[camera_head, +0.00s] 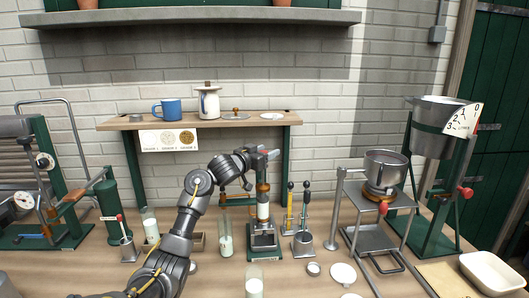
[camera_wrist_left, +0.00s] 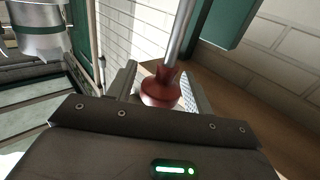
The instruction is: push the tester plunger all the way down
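The tester is a small green stand (camera_head: 262,254) in the middle of the bench, with a white cylinder and an orange-brown part above its base. A dark red knob (camera_wrist_left: 160,90) on a thin metal rod (camera_wrist_left: 181,32) shows in the left wrist view; it looks like the plunger's top. My left gripper (camera_head: 266,155) is above the stand, reaching in from the left. In the left wrist view its fingers lie on both sides of the knob, very close to it; I cannot tell whether they press on it. The rod's lower end is hidden. My right gripper is not in view.
Sample tubes (camera_head: 226,237) and a metal holder with yellow and dark sticks (camera_head: 303,243) stand close by the tester. A metal pot (camera_head: 385,170) on a stand and a tall tank (camera_head: 436,113) are to the right. A wooden shelf (camera_head: 225,121) with a blue mug (camera_head: 168,108) is behind.

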